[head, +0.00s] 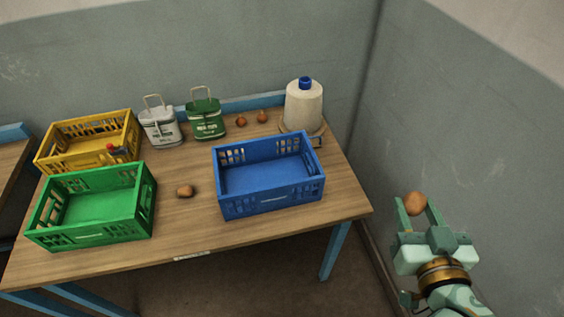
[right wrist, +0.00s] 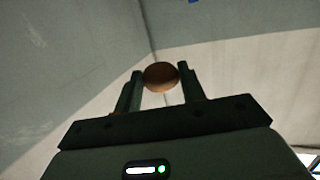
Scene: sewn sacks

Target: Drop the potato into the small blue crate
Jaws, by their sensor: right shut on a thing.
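The potato (head: 415,203), round and orange-brown, is between the fingertips of my right gripper (head: 416,207). My right gripper is shut on it and holds it up in the air, to the right of the table and clear of it. In the right wrist view the potato (right wrist: 160,76) sits between the two finger ends. The small blue crate (head: 270,202) stands on the right part of the table, open at the top, and its visible floor is bare. The gripper is to the right of the crate, well apart from it. My left gripper is not in view.
A green crate (head: 98,227) and a yellow crate (head: 88,128) stand on the left. A brown lump (head: 185,190) lies between the green and blue crates.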

